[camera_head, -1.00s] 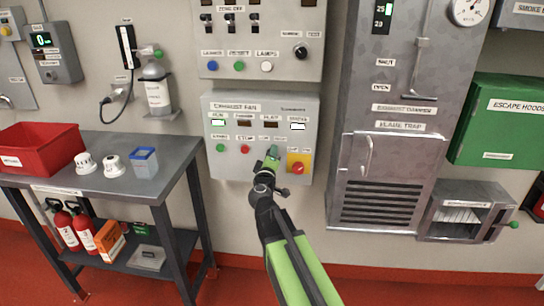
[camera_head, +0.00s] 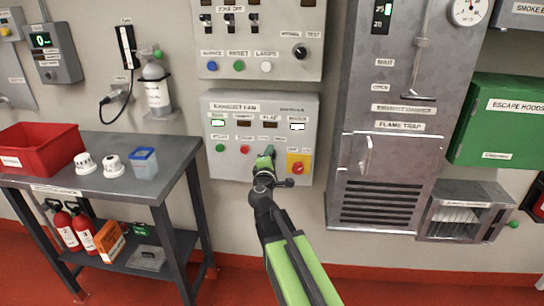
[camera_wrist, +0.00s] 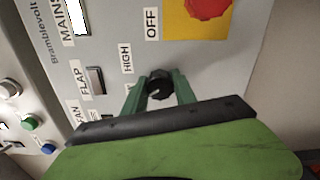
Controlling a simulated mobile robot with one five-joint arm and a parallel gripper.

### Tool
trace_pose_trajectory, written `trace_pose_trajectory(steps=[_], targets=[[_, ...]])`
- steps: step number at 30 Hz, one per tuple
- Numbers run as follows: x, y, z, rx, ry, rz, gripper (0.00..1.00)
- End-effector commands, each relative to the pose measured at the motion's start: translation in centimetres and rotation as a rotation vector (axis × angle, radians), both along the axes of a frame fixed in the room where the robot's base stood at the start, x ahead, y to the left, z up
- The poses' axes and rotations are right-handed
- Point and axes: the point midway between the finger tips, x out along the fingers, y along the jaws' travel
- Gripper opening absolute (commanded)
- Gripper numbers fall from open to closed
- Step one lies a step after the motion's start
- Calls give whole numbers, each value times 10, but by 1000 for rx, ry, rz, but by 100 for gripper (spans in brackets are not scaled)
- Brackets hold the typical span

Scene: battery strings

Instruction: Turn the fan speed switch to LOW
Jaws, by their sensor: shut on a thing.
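The exhaust fan panel (camera_head: 236,168) is a grey wall box straight ahead in the head view. My gripper (camera_head: 267,158) is at its lower middle, between the red button and the yellow plate. In the wrist view my gripper (camera_wrist: 160,92) is shut on a black round knob, the fan speed switch (camera_wrist: 159,84), with a green finger on each side. The labels HIGH and OFF show near the knob. No LOW label is readable. The knob's pointer setting cannot be told. In the head view my gripper hides the knob.
A red knob on a yellow plate (camera_head: 299,167) is close to the right of my gripper. Green (camera_head: 220,147) and red (camera_head: 245,149) buttons are to its left. Another panel (camera_head: 285,20) is above. A grey bench (camera_head: 130,180) stands at the left. A metal cabinet (camera_head: 350,110) is at the right.

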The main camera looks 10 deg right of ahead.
Motion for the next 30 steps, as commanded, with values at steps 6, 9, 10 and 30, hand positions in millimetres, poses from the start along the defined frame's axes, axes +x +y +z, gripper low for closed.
trace_pose_trajectory(steps=[6, 9, 10, 30], targets=[[-1, 2, -1, -4, 2, 3, 0], [-1, 2, -1, -4, 2, 4, 0], [-1, 2, -1, -4, 2, 4, 0], [-7, 4, 0, -5, 2, 0, 54]])
